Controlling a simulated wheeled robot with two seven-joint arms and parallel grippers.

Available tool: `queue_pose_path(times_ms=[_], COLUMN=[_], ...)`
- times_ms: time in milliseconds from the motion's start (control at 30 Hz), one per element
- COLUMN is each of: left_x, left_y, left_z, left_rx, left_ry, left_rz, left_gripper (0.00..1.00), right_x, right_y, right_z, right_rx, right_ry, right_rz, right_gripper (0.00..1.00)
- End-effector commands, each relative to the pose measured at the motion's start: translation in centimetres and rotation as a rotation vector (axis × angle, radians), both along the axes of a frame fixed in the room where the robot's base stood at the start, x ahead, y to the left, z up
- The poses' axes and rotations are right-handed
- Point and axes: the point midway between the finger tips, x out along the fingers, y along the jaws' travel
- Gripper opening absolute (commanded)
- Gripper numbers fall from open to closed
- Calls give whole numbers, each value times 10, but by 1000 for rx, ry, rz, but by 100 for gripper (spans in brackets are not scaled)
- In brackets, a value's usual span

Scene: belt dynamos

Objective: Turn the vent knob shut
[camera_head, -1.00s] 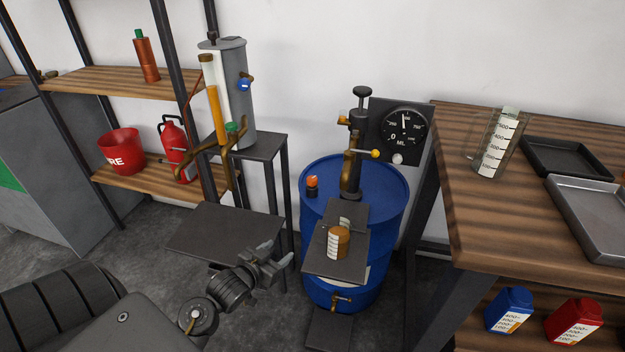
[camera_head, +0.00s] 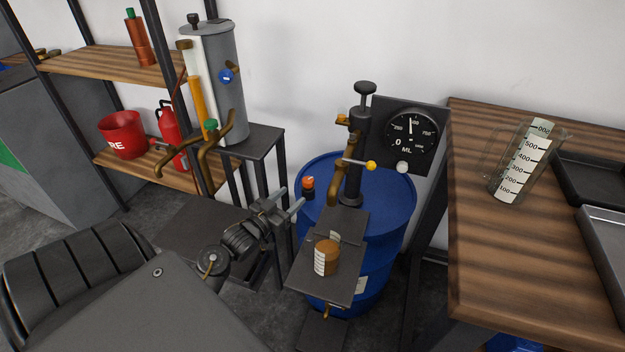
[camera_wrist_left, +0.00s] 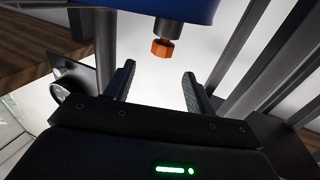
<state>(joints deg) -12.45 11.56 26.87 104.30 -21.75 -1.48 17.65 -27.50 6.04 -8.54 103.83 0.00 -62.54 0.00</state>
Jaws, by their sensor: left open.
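The vent knob (camera_head: 308,182) is a small orange-red cap on a short black stem on top of the blue drum (camera_head: 383,225), at its left side. In the left wrist view the knob (camera_wrist_left: 162,48) shows as a faceted orange piece, with the blue drum (camera_wrist_left: 170,8) at the upper edge. My left gripper (camera_head: 291,199) is open and empty, just left of the knob. In the left wrist view its two fingers (camera_wrist_left: 158,72) point toward the knob, which lies beyond the tips, roughly centred between them. My right gripper is not in view.
A pump (camera_head: 355,150) with a gauge (camera_head: 411,132) stands on the drum. A dark platform with a brown cup (camera_head: 326,257) sits in front of it. A grey cylinder (camera_head: 222,75) on a stand is behind my left arm. A wooden table (camera_head: 480,230) is at right.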

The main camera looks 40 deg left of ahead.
Motion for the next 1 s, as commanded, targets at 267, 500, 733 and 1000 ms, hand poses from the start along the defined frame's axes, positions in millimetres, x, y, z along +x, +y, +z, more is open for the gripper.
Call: queue_pose_path(times_ms=[267,500,733,1000], left_x=[49,86,99,99], left_y=[3,4,4,3], left_z=[1,0,1,0], left_rx=[0,0,1,1], left_ry=[-2,-1,0,0], left_rz=[3,2,1,0], left_gripper=[55,55,55,51], right_x=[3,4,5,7], right_y=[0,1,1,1], right_z=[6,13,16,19], right_rx=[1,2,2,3], right_ry=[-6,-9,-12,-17], right_rz=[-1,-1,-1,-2], right_gripper=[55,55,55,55])
